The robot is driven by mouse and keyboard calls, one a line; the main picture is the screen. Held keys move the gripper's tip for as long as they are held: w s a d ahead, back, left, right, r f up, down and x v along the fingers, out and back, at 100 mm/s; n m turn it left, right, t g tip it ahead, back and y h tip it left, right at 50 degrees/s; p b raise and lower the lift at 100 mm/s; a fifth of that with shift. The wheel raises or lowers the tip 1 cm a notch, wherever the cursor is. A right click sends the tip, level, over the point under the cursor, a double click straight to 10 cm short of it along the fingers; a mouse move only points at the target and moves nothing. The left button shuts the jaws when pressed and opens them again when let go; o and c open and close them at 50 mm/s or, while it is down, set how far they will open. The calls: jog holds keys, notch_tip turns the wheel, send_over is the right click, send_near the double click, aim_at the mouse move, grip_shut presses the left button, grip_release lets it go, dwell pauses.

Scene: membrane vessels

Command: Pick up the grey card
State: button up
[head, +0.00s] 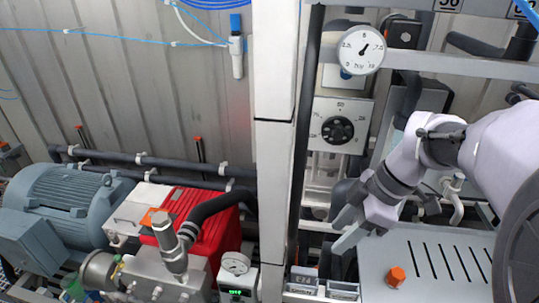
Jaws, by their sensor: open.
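No grey card can be made out for certain in the head view. A small grey piece with dark marks (304,277) stands at the bottom middle, and a similar grey piece (343,290) is just right of it; I cannot tell whether either is the card. My gripper (340,231) reaches in from the right, open, its fingers pointing down and left. It appears above and right of these pieces, apart from them, with nothing seen between the fingers. The lower edge of the picture cuts off part of that area.
A grey slotted panel (440,262) with an orange knob (396,276) lies below my arm. A white column (274,150) stands left of my gripper. A round gauge (361,50) and a dial box (338,126) are behind. A red case (195,215) and motor (70,205) fill the left.

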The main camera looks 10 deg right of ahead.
aim_at(306, 271)
jog(key=b+x, duration=0.1)
jog(key=x, duration=1)
jog(key=b+x, duration=0.1)
jog(key=x, duration=0.5)
jog(key=shift+s+f+b, duration=0.1)
jog(key=shift+s+b, duration=0.25)
grip_shut()
